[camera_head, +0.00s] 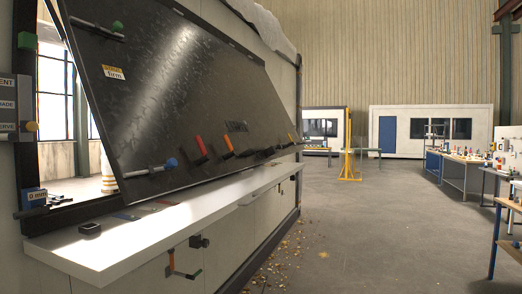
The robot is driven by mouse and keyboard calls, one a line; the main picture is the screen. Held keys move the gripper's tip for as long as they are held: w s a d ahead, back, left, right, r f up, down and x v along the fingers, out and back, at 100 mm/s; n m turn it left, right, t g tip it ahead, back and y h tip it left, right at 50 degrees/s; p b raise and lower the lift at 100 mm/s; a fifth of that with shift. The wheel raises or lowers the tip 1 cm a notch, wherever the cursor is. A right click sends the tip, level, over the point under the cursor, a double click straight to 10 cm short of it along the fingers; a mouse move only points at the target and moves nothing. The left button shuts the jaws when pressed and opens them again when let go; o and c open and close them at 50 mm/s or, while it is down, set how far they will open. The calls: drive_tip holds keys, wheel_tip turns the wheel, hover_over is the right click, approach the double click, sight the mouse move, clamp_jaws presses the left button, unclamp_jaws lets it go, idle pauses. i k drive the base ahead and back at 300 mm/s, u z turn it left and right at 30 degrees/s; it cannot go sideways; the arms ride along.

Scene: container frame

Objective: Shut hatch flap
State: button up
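The hatch flap (185,95) is a large dark speckled panel on the left, tilted, with its lower edge standing out from the wall frame. It is open: a gap shows at its left side and above the white ledge (150,225). Near the flap's lower edge are a blue-ended knob (171,163), a red handle (200,145), an orange handle (228,143) and a yellow one (291,137). A rod with a green end (117,27) is near its top. My gripper is not in view.
A small black object (90,228) lies on the ledge. A blue box (35,198) sits on the left frame post. A latch with an orange handle (172,262) is below the ledge. Concrete floor to the right is mostly clear; workbenches (465,170) stand far right.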

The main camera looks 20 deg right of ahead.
sight(170, 82)
drive_tip(key=z, duration=0.1)
drive_tip(key=i, duration=1.5)
drive_tip(key=u, duration=0.65)
